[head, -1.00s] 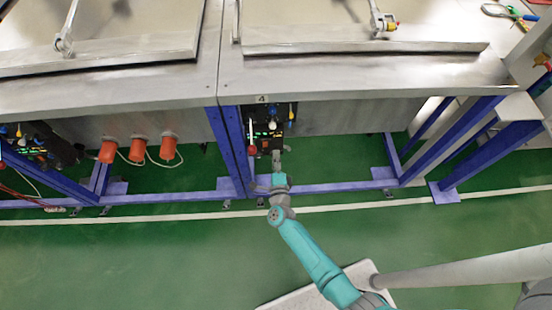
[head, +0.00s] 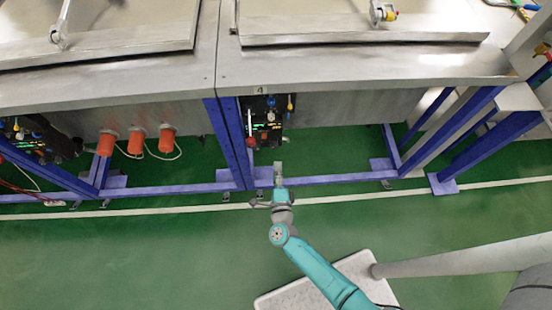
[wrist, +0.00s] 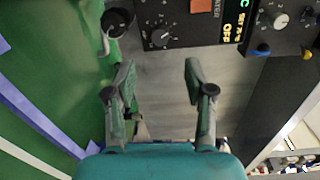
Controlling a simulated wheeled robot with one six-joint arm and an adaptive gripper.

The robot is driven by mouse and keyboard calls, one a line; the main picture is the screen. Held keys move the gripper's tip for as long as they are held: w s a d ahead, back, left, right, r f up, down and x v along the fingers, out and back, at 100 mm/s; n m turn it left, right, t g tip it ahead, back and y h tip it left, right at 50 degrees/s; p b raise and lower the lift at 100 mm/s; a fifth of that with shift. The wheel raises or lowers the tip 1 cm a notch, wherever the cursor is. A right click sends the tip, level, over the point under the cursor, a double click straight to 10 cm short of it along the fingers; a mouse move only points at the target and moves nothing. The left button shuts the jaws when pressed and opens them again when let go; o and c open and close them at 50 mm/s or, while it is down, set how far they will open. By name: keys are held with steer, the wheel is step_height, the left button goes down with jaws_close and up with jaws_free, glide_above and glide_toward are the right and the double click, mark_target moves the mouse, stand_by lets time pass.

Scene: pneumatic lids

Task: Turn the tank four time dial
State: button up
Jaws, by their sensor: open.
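The tank four control panel (head: 266,122) hangs under the steel top, below a small "4" label, with green-lit displays. It fills the top of the wrist view (wrist: 185,36). There a black dial with a scale around it (wrist: 162,38) sits at the panel's lower edge, and a second dial (wrist: 280,20) is at upper right beside a lit "OFF" display (wrist: 230,30). I cannot read which one is the time dial. My gripper (head: 278,170) is below and in front of the panel, apart from it. In the wrist view its fingers (wrist: 160,78) are spread and empty, short of the scaled dial.
A blue post (head: 232,145) stands just left of the panel, and a blue floor rail (head: 325,179) runs below. A red knob (head: 251,142) is at the panel's lower left. Orange sockets (head: 137,140) hang further left. Green floor in front is open.

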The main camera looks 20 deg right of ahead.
steer(key=v, duration=0.3)
steer(key=shift+s, duration=0.1)
stand_by(0.5)
steer(key=s+d+r+n+g+y, duration=0.1)
steer(key=s+r+n+y, duration=0.1)
steer(key=s+r+n, duration=0.9)
steer(key=s+d+r+n+y, duration=0.2)
steer(key=s+r+n+y, duration=0.1)
steer(key=s+r+n, duration=0.8)
steer(key=s+r, duration=0.5)
steer(key=s, duration=0.4)
steer(key=shift+s+r+g, duration=0.15)
steer(key=shift+s+g, duration=0.1)
steer(key=shift+g, duration=0.15)
steer(key=shift+d, duration=0.15)
